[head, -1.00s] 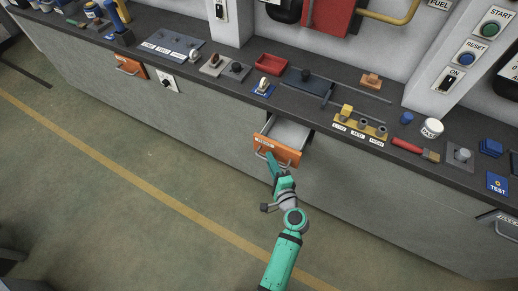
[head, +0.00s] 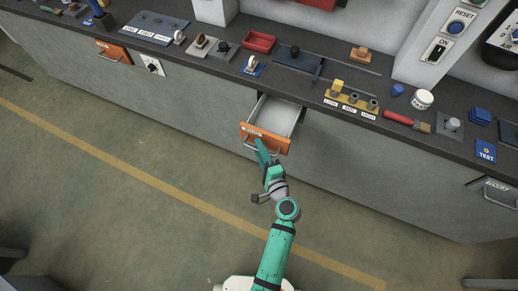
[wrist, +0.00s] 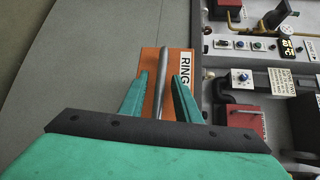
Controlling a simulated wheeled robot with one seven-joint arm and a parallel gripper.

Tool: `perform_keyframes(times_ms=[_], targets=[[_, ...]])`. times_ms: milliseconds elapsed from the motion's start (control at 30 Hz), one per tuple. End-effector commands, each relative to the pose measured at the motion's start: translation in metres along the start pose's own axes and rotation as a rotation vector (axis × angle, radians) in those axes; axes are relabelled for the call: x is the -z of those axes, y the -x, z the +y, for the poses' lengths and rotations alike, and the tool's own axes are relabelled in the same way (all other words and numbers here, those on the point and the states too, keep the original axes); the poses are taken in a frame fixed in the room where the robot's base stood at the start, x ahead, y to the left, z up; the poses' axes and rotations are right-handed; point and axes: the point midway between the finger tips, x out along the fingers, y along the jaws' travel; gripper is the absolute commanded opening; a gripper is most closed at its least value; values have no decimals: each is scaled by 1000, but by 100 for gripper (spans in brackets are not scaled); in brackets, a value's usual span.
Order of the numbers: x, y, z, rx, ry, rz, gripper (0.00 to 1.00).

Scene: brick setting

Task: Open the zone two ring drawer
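The ring drawer has an orange front (head: 265,138) under the workbench and stands pulled out, with its pale, empty-looking inside showing in the head view. In the wrist view its front (wrist: 180,62) carries the label "RING". My gripper (head: 260,150) is at the front of this drawer. In the wrist view the gripper (wrist: 160,80) has its two teal fingers apart, one on each side of the metal bar handle (wrist: 164,65). Gaps show between the fingers and the bar. The handle is partly hidden by my arm in the head view.
Another orange drawer front (head: 113,51) at the left is closed. A handle (head: 499,200) shows at the far right. The worktop (head: 220,70) holds a red tray (head: 259,42), a yellow block rack (head: 350,103) and a brush (head: 407,122). The floor before the bench is clear.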

Motion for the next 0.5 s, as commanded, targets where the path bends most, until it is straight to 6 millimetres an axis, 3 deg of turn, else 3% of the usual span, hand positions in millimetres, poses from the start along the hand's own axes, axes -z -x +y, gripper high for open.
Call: perform_keyframes(times_ms=[267,500], targets=[[-1,2,0,0,0,-3,30],[-1,32,1,-2,-2,-2,30]])
